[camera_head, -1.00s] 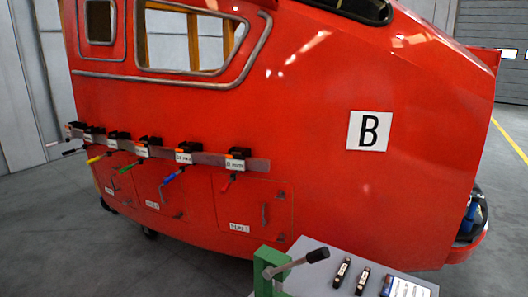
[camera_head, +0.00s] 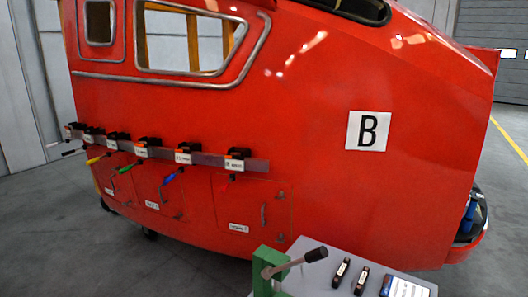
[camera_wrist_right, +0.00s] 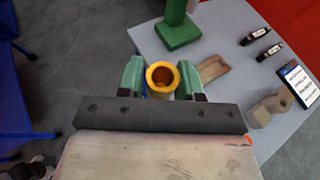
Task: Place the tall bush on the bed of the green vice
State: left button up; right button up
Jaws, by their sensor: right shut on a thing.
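A yellow, ring-ended tall bush (camera_wrist_right: 162,76) sits between the green fingers of my right gripper (camera_wrist_right: 161,79) in the right wrist view. The gripper is shut on it. The bush's open top faces the camera, and its lower part is mostly hidden. The green vice (camera_wrist_right: 180,32) stands on the grey table beyond the gripper, apart from the bush. In the head view the vice (camera_head: 264,268) shows at the bottom edge, with a black-knobbed lever; its lower part is cut off. My left gripper is in neither view.
The grey table (camera_head: 330,257) carries two small black labelled items (camera_wrist_right: 262,33) and a tablet (camera_wrist_right: 298,84). A brown tray-like piece (camera_wrist_right: 213,69) and a beige holed block (camera_wrist_right: 270,107) lie right of the gripper. The red train nosecone (camera_head: 310,130) stands behind.

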jog(key=s+d+r+m+t+h, duration=0.1)
jog(key=s+d+m+h, duration=0.15)
jog(key=d, duration=0.35)
jog(key=s+d+m+h, duration=0.2)
jog(key=s+d+h, duration=0.1)
jog(key=d, duration=0.4)
jog(key=f+b, duration=0.4)
jog(key=shift+w+a, duration=0.1)
jog(key=shift+w, duration=0.15)
